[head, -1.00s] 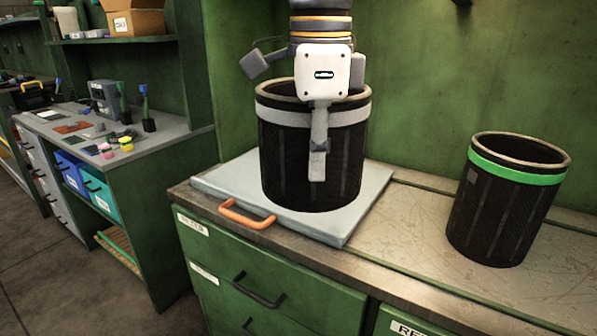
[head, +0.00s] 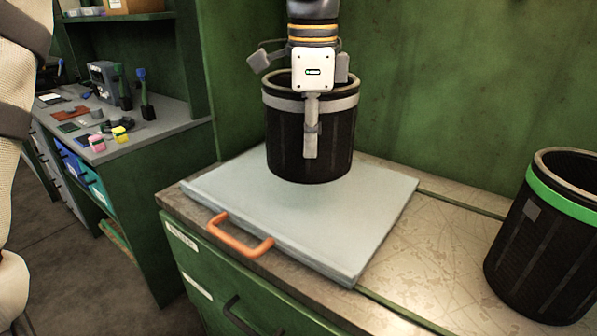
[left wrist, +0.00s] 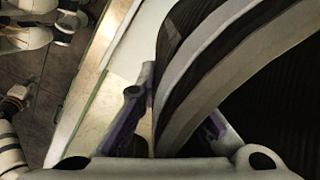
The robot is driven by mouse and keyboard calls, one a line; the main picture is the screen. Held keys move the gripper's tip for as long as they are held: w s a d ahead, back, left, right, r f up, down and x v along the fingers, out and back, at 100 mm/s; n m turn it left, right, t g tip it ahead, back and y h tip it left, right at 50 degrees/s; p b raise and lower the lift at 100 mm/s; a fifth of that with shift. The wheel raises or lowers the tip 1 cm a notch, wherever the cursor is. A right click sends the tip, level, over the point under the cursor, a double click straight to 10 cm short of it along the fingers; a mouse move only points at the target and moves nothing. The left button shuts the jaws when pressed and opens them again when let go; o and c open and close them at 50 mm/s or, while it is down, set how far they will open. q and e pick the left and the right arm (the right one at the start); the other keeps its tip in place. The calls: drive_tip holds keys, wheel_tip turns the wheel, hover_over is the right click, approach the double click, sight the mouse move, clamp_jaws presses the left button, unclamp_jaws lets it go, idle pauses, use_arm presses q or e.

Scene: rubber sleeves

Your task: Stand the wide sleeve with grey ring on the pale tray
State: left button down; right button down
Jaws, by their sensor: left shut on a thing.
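The wide sleeve with grey ring (head: 290,140) is a black ribbed tube, upright, with a grey band below its pale open rim. My left gripper (head: 311,148) is above its near side and shut on its wall, with a finger down the outside. In the left wrist view, the grey band and dark wall of the sleeve (left wrist: 225,60) run between the two fingers (left wrist: 180,120). The pale tray (head: 300,225) lies flat on the bench under the sleeve. The sleeve's base is over the tray's back part, seemingly a little above it with a soft shadow below. My right gripper is not in view.
A black sleeve with a green ring (head: 545,245) stands on the bench to the right. The tray has an orange handle (head: 240,240) at its front. A green wall (head: 430,90) is close behind. The tray's front part is bare.

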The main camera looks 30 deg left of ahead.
use_arm(q)
drive_tip(key=w+a+f, duration=0.1)
drive_tip(key=f, duration=0.2)
drive_tip(key=w+a+f, duration=0.1)
drive_tip(key=a+f, duration=0.1)
drive_tip(key=f, duration=0.1)
drive_tip(key=w+a+f, duration=0.1)
drive_tip(key=a+f, duration=0.1)
drive_tip(key=f, duration=0.1)
drive_tip(key=shift+w+b, duration=0.35)
drive_tip(key=shift+w, duration=0.05)
drive_tip(key=shift+f, duration=0.2)
drive_tip(key=shift+d, duration=0.1)
drive_tip(key=c, duration=2.2)
unclamp_jaws()
drive_tip(key=shift+f, duration=0.2)
drive_tip(key=o, duration=0.4)
drive_tip(key=shift+s, duration=0.1)
drive_tip(key=shift+o, duration=0.2)
wheel_tip(320, 180, up, 12)
drive_tip(key=shift+r, duration=0.15)
